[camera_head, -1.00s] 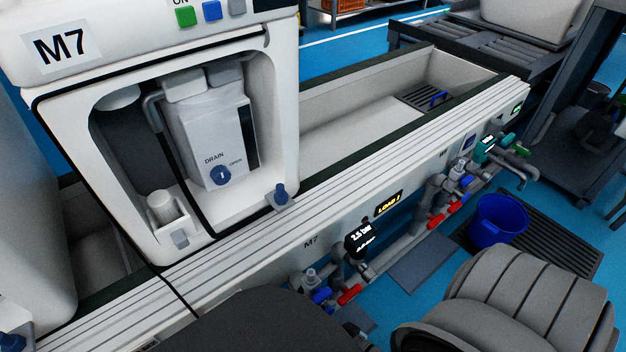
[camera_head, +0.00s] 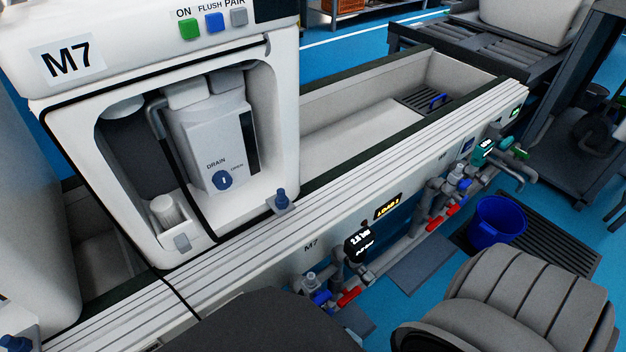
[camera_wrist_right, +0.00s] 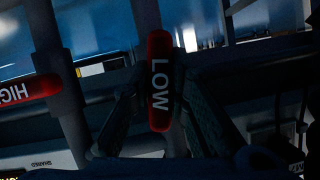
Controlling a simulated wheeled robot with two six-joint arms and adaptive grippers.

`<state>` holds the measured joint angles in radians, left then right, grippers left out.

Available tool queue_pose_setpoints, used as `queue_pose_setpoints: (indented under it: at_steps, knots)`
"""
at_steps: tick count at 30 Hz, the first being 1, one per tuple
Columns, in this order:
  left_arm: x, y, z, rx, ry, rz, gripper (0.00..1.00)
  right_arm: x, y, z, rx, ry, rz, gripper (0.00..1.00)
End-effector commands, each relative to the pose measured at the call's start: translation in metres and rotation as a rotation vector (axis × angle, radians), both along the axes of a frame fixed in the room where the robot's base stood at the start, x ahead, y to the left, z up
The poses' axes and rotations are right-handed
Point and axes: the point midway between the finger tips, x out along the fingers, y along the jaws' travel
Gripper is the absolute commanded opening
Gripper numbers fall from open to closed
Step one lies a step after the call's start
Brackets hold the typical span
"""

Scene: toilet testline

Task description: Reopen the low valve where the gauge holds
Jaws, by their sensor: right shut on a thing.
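In the right wrist view a red handle marked LOW (camera_wrist_right: 160,85) stands upright between the fingers of my right gripper (camera_wrist_right: 160,112), which is shut on it. A second red handle marked HIG… (camera_wrist_right: 28,95), its end cut off, lies crosswise at the left. In the head view the black gauge (camera_head: 358,242) on the M7 pipework appears to read 2.5 bar; its smaller line is unreadable. A red handle (camera_head: 349,297) and a blue handle (camera_head: 321,298) sit below it. I cannot tell which head-view handle is LOW. Neither gripper shows in the head view.
Machine M7 (camera_head: 66,60) stands on the white rail at left, with a DRAIN knob (camera_head: 222,180). More pipework with red handles (camera_head: 453,208) runs to the right. A blue bucket (camera_head: 497,220) stands on the floor. A lit sign (camera_head: 387,206) appears to read LOAD.

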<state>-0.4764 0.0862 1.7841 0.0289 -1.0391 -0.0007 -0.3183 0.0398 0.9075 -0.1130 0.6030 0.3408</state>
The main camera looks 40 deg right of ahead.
Motion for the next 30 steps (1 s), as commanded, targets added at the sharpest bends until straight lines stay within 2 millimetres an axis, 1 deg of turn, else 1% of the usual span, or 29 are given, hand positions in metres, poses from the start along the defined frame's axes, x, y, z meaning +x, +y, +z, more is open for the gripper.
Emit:
queue_pose_setpoints:
  at_steps: [6, 12, 27, 28, 30]
  knots:
    - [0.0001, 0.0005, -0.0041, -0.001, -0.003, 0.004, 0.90, -0.0006, 0.0007, -0.0003, -0.129, 0.005, 0.000, 0.00]
    - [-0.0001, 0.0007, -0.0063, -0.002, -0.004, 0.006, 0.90, -0.0005, 0.0003, -0.0004, -0.203, 0.005, 0.000, 0.00]
    - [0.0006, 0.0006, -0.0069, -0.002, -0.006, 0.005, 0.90, -0.0005, -0.0001, -0.0006, -0.232, 0.006, 0.001, 0.00]
    - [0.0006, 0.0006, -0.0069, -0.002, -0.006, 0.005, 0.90, -0.0005, -0.0001, -0.0006, -0.232, 0.006, 0.001, 0.18]
    - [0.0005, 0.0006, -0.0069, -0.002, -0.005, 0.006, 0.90, -0.0005, -0.0002, -0.0006, -0.232, 0.006, 0.001, 0.29]
